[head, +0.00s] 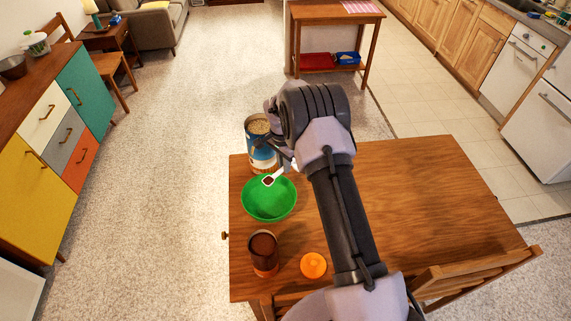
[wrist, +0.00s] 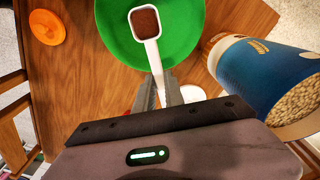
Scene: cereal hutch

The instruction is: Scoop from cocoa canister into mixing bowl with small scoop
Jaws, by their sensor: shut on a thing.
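My gripper (wrist: 158,92) is shut on the handle of the small white scoop (wrist: 154,47). The scoop bowl holds brown cocoa powder and is over the green mixing bowl (wrist: 105,18). In the head view the scoop (head: 268,181) shows above the far part of the mixing bowl (head: 268,208), and my arm hides most of the gripper. The bowl's visible inside looks bare green. The cocoa canister (head: 264,264) stands open on the table in front of the bowl, with brown powder inside.
An orange lid (head: 313,265) lies right of the canister; it also shows in the wrist view (wrist: 47,27). A large blue oat canister (head: 261,158) stands open behind the bowl, close to my gripper. The table's (head: 430,190) right side is clear. A chair (head: 475,270) stands at the front edge.

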